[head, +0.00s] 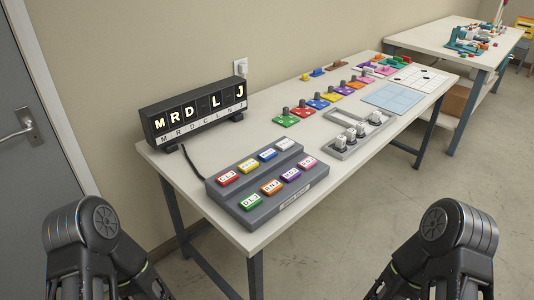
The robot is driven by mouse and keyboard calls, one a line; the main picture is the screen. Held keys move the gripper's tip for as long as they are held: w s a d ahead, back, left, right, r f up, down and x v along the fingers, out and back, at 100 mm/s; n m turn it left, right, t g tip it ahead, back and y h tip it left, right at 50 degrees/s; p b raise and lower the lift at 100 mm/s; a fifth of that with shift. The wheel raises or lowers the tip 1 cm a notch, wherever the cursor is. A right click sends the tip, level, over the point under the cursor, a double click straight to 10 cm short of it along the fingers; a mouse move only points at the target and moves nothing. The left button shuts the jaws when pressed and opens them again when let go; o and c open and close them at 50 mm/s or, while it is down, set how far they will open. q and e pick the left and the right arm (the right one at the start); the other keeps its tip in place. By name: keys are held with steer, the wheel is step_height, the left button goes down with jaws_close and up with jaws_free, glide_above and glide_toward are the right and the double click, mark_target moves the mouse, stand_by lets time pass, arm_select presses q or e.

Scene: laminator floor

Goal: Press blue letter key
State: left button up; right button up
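The blue letter key (267,154) is in the back row of a grey key panel (258,219) on the near end of the table. It has a white label, too small to read, and sits between the yellow key (248,165) and the white key (285,144). A black letter display (194,110) stands behind the panel and shows M, R, D, L and J, with a dark gap after D. Dark links of my two arms show at the lower left and lower right, clear of the panel. Neither gripper's fingertips are in view.
The panel's other keys are red (228,177), green (251,201), orange (271,187), purple (290,174) and pink (307,161). Floor (350,240) is clear in front.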

arm_select(q)
jaws_close()
stand_by(1.4)
